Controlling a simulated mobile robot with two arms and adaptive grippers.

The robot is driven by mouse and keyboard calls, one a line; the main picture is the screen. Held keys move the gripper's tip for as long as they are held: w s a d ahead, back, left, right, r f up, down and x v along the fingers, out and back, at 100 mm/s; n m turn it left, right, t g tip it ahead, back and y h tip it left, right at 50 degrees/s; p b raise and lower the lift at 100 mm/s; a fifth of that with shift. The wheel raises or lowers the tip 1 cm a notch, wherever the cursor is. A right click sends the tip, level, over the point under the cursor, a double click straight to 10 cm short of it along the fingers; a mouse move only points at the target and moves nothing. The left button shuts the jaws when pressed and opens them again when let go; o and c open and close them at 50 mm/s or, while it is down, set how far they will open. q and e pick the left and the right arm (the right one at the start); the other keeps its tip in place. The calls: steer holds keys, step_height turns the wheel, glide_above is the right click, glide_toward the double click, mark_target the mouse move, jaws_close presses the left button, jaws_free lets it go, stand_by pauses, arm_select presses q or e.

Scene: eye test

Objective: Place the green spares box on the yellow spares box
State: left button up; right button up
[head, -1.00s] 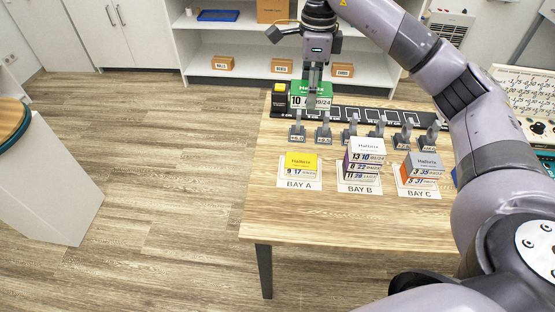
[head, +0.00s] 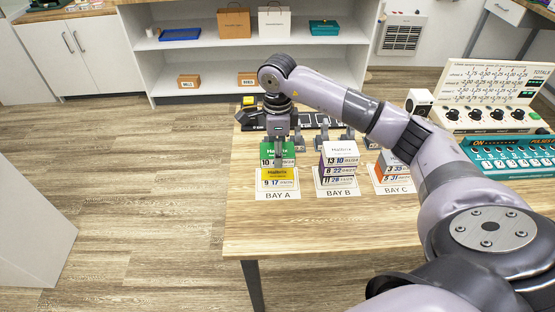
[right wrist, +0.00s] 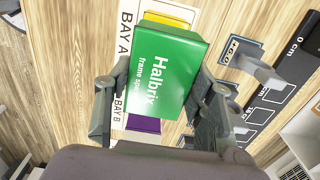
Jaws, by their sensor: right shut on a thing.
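The green spares box (head: 269,147) is between the fingers of my right gripper (head: 278,156), which is shut on it. In the head view it shows just behind and above the yellow spares box (head: 279,174), which stands on the BAY A card (head: 278,195). In the right wrist view the green box's top (right wrist: 164,75) fills the middle, between the two fingers (right wrist: 151,88). A strip of the yellow box (right wrist: 167,20) shows past its far edge. I cannot tell whether the two boxes touch. My left gripper is not in view.
Right of BAY A, a stack of white and purple boxes (head: 340,160) stands on BAY B. A grey box on an orange one (head: 388,168), partly behind my arm, stands on BAY C. Grey hooked stands (head: 346,138) line the back. The table front (head: 320,228) is clear.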

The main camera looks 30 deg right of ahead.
step_height(320, 180, down, 4)
steer(key=shift+f, duration=0.1)
steer(key=shift+f, duration=0.15)
steer(key=o, duration=1.2)
steer(key=shift+r, duration=0.2)
step_height(320, 180, up, 12)
steer(key=shift+r+b, duration=0.1)
steer(key=shift+b, duration=0.5)
